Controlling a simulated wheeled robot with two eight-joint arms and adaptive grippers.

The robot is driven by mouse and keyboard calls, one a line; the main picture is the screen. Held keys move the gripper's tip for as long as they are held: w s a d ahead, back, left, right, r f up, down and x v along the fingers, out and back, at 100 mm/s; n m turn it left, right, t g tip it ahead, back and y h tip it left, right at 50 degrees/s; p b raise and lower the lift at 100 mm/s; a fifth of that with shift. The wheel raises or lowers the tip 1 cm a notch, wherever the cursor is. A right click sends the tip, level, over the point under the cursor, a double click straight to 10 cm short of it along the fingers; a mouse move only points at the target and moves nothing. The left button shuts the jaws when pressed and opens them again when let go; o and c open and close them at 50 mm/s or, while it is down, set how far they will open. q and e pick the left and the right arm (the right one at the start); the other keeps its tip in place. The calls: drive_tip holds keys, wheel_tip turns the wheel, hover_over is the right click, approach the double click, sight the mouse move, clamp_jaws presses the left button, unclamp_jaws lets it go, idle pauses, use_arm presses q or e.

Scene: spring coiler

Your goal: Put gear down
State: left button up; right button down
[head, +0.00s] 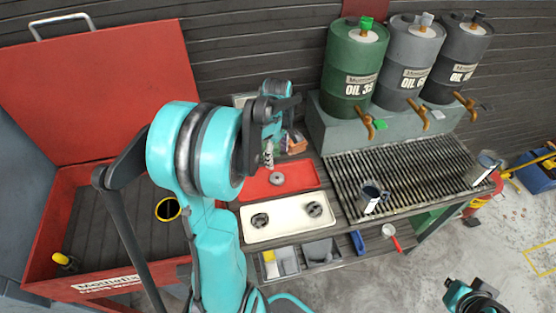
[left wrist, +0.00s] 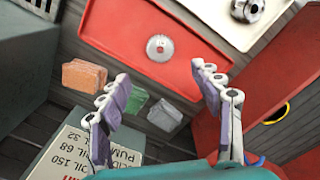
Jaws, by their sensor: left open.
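A grey round gear with a centre hole (head: 276,179) lies flat on the red tray (head: 300,176); it also shows in the left wrist view (left wrist: 160,48). The white tray (head: 287,225) in front holds two darker metal parts, one at left (head: 260,220) and one at right (head: 314,209). My left gripper (head: 268,156) is over the back left of the red tray. In the left wrist view its fingers (left wrist: 160,76) are spread and empty, with the gear beyond the tips. My right gripper (head: 472,298) is at the bottom right, partly cut off; its jaw state is unclear.
Orange (left wrist: 84,76), green (left wrist: 133,99) and grey (left wrist: 163,116) blocks lie beside the red tray. A metal mug (head: 371,196) stands on the grate (head: 400,170) to the right, below three oil drums. An open red parts washer (head: 110,230) stands at left.

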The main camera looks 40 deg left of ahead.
use_arm(q)
drive_tip(key=s+d+r+m+t, duration=0.3)
drive_tip(key=s+d+r+m, duration=0.1)
drive_tip(key=d+m, duration=0.5)
drive_tip(key=s+d+r+m+t, duration=0.4)
drive_tip(key=s+d+m, duration=0.2)
drive_tip(key=d+m, duration=0.4)
drive_tip(key=shift+d, duration=0.9)
